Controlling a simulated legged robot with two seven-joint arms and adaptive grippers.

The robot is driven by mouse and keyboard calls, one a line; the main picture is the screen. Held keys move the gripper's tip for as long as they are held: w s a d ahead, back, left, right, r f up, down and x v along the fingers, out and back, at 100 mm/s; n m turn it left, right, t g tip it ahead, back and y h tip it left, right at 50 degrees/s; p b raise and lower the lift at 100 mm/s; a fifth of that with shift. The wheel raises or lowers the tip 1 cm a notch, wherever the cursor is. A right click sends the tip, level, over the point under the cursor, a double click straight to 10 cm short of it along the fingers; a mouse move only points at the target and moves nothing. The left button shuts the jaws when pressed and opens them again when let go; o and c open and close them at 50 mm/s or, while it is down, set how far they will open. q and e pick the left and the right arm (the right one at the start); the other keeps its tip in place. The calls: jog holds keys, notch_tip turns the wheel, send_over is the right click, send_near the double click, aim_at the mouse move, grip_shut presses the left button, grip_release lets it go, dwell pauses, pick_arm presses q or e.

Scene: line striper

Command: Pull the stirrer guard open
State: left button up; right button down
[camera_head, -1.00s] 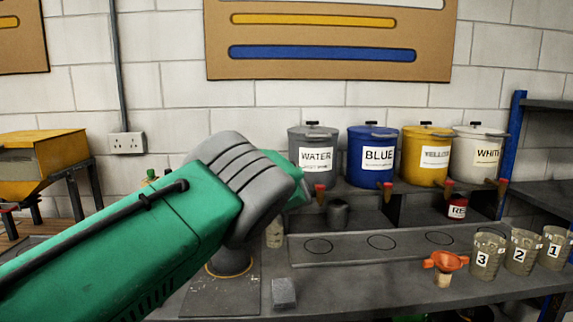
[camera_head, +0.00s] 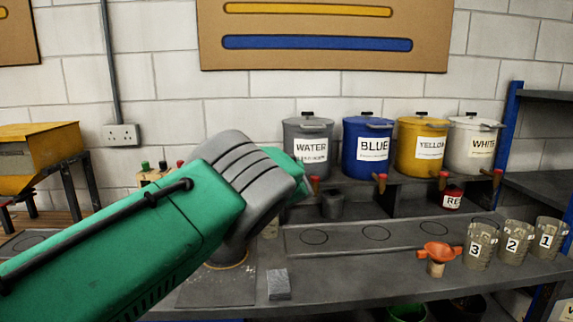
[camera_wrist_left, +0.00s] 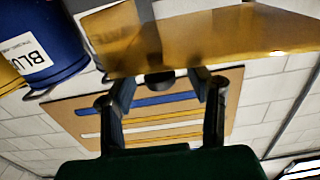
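An amber, see-through panel (camera_wrist_left: 225,40), which looks like the stirrer guard, fills the top of the left wrist view. A black knob (camera_wrist_left: 160,79) sits at its lower edge. My left gripper (camera_wrist_left: 162,90) is open, its two fingers apart on either side of the knob; whether they touch it or the panel, I cannot tell. In the head view my green left arm hides the gripper and the guard. A grey stand with a yellow-ringed base (camera_head: 228,263) shows below the wrist. My right gripper is in neither view.
Labelled paint tanks, including the blue tank (camera_head: 368,152), stand at the back. A grey block (camera_head: 279,284), an orange funnel (camera_head: 440,253) and numbered cups (camera_head: 480,250) are on the bench. A box with coloured buttons (camera_head: 150,179) shows behind my arm.

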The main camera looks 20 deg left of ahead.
pick_arm(q)
jog(key=shift+s+d+r, duration=0.1)
jog(key=shift+s+r, duration=0.1)
jog(key=v, duration=0.7)
jog(key=shift+d+f, duration=0.2)
jog(key=shift+a, duration=0.15)
